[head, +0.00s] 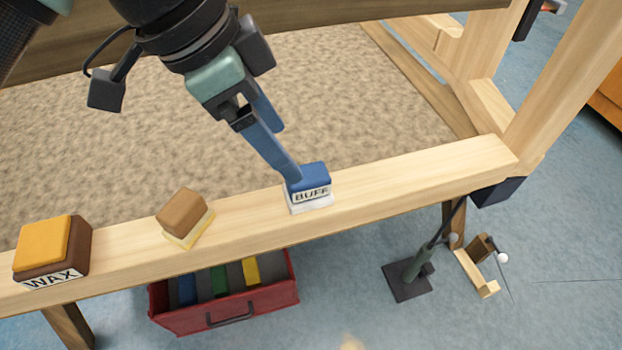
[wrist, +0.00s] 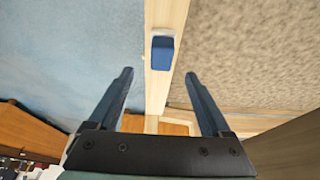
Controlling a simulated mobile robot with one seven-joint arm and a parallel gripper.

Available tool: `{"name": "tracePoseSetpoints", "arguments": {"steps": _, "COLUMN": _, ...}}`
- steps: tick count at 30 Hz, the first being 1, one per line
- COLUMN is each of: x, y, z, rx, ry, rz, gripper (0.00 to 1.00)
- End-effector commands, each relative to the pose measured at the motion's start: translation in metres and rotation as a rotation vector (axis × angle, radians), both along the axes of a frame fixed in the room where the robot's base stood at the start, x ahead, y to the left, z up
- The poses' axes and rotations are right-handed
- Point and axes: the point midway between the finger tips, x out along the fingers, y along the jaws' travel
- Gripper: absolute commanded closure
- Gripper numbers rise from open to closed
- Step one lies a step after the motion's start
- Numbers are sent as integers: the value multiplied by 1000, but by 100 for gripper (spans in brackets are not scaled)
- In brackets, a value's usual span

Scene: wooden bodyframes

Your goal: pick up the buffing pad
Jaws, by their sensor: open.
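The buffing pad (head: 311,183) is a small block with a blue top, a white label reading BUFF and a white base. It sits on the light wooden rail, right of the middle in the head view. In the wrist view the pad (wrist: 162,54) lies ahead of the fingertips, between their lines. My gripper (head: 287,153) is open, with blue fingers; it also shows open and empty in the wrist view (wrist: 159,72). In the head view one fingertip overlaps the pad's left edge; I cannot tell whether it touches.
The wooden rail (head: 420,178) also carries a brown block with a pale base (head: 184,214) and an orange-and-brown WAX block (head: 50,250). A red toolbox (head: 230,316) and a dark-based stand (head: 408,280) are on the floor below. The rail right of the pad is clear.

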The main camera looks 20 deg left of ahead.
Motion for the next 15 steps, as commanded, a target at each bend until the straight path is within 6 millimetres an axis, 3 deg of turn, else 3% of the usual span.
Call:
{"name": "tracePoseSetpoints", "arguments": {"steps": 3, "x": 5, "y": -7, "z": -23, "rx": 1, "ry": -1, "rz": 0, "gripper": 18}}
{"name": "tracePoseSetpoints", "arguments": {"steps": 11, "x": 9, "y": -13, "z": -39, "rx": 2, "ry": -3, "rz": 0, "gripper": 18}}
{"name": "tracePoseSetpoints", "arguments": {"steps": 15, "x": 15, "y": -18, "z": -59, "rx": 2, "ry": -3, "rz": 0, "gripper": 18}}
